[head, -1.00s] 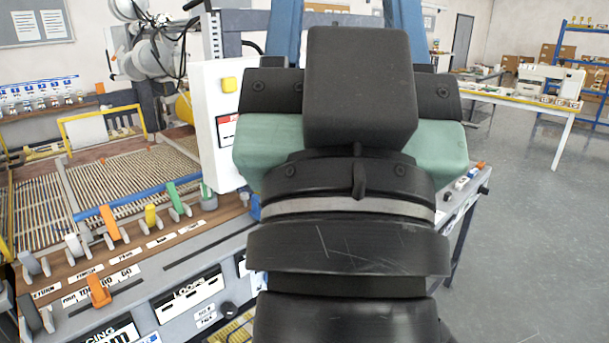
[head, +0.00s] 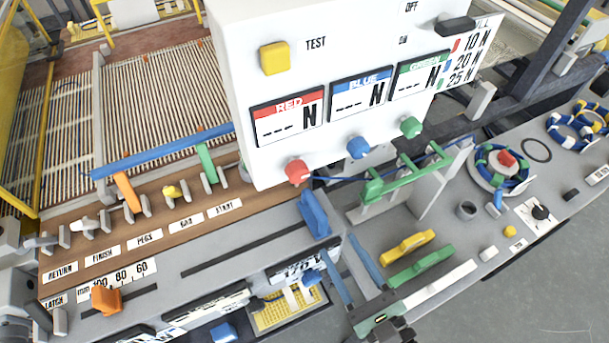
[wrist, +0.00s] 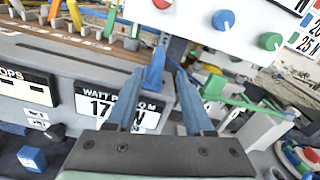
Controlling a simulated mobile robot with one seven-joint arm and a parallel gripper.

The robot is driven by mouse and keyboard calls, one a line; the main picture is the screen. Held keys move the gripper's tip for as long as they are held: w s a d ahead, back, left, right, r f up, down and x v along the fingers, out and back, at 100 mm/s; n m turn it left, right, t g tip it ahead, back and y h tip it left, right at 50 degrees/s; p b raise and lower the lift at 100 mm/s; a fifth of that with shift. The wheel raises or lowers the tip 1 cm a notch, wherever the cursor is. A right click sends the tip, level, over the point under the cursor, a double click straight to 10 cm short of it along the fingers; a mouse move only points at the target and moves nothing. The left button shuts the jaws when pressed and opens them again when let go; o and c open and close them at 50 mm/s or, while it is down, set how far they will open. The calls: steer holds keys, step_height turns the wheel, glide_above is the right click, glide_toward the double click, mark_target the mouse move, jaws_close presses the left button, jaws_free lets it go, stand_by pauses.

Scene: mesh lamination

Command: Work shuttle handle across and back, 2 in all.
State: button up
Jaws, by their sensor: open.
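A blue upright handle (head: 313,214), which looks like the shuttle handle, stands at the right end of a long dark slot (head: 230,253) in the grey console top. My gripper (head: 344,243) is open and empty, its two blue fingers pointing at the console just right of and nearer than the handle in the head view. In the wrist view the handle (wrist: 155,70) shows between and beyond the fingertips of my gripper (wrist: 157,72). I see no clear contact. The handle's base is partly hidden in the wrist view.
A white panel (head: 240,110) with red, blue and green knobs overhangs behind the handle. A green frame (head: 405,178) stands to the right, with yellow (head: 407,247) and green (head: 420,267) pieces nearby. Several levers line the wooden strip at left. An orange slider (head: 106,300) sits front left.

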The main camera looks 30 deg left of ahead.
mark_target(311, 197)
steer(key=p+x, duration=0.3)
steer(key=x, duration=0.9)
steer(key=shift+w+a, duration=0.25)
steer(key=shift+c, duration=0.3)
jaws_close()
steer(key=shift+d+r, duration=0.1)
steer(key=shift+d, duration=0.05)
stand_by(0.5)
